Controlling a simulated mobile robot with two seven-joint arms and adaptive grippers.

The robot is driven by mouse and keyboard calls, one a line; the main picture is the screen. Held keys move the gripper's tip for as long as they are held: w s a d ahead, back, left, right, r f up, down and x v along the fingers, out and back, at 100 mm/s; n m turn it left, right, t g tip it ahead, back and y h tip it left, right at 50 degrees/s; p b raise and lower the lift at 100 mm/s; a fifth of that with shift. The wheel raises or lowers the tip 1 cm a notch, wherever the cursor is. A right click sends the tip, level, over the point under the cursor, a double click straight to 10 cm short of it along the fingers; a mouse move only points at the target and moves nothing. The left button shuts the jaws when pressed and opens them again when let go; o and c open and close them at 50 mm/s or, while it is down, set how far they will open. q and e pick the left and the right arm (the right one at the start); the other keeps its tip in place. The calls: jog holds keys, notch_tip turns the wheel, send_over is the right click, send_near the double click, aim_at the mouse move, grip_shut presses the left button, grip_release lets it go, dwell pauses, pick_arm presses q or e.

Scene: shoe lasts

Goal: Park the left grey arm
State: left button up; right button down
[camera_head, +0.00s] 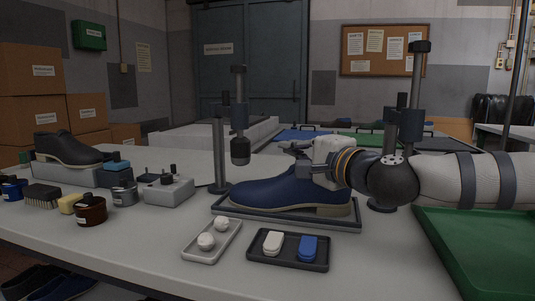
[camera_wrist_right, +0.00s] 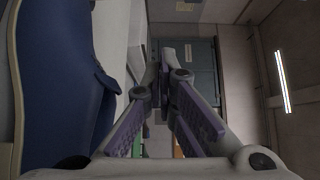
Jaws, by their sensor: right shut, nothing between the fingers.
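The left grey arm (camera_head: 239,112) is on a grey post (camera_head: 219,160) at the left end of the dark tray (camera_head: 290,219). Its upright rod ends in a dark round pad (camera_head: 240,151) that hangs above the toe side of the blue shoe (camera_head: 275,194), apart from it. My right gripper (camera_head: 298,147) reaches in from the right, behind the shoe's top. In the wrist view its fingers (camera_wrist_right: 165,60) are closed together and empty, with the blue shoe (camera_wrist_right: 60,90) at the left. The gripper is apart from the grey arm. My left gripper is not in view.
A second grey stand (camera_head: 402,125) rises behind my right arm. A small tray with white balls (camera_head: 206,240) and a dark tray (camera_head: 288,263) lie in front. A green tray (camera_head: 485,250) is at right. Brushes and tins (camera_head: 91,210) crowd the left.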

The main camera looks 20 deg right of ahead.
jog(key=shift+x, duration=1.1)
jog(key=a, duration=0.2)
jog(key=shift+w+a, duration=0.1)
jog(key=shift+a, duration=0.9)
pick_arm(q)
jog(key=shift+w, duration=0.1)
pick_arm(e)
jog(key=shift+a, duration=0.1)
